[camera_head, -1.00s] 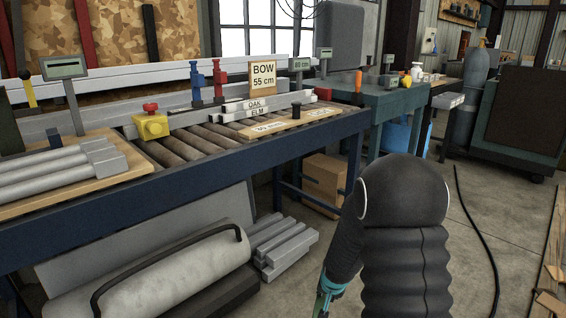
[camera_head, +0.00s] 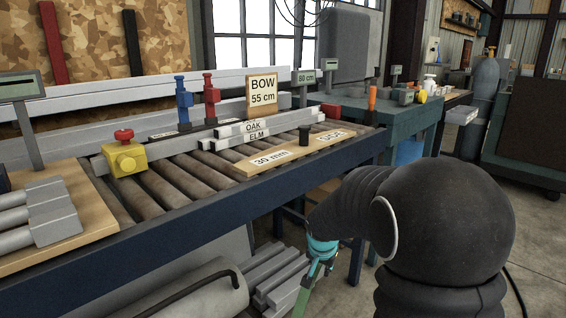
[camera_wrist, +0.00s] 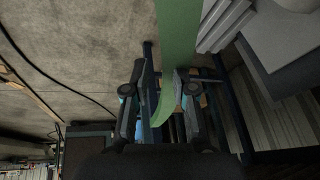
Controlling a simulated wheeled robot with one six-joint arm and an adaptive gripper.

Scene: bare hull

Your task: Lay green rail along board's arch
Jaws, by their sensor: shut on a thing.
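My gripper (camera_head: 322,250) hangs low in front of the roller bench, with teal parts. It is shut on a green rail (camera_head: 303,296), a flat strip whose end runs out of the bottom of the picture. In the wrist view the green rail (camera_wrist: 179,35) runs from the top edge down between the fingers of my gripper (camera_wrist: 165,92) and curves near its end. A pale wooden board (camera_head: 243,170) marked "30 mm" lies on the rollers, with a black knob on it. I cannot make out an arch on it. The gripper is below and apart from the board.
Behind the board lie bars marked OAK and ELM (camera_head: 255,131) and a "BOW 55 cm" sign (camera_head: 263,92). A yellow box with a red button (camera_head: 125,157) and blue and red clamps stand left. The bench's blue front beam (camera_head: 190,217) lies between gripper and rollers.

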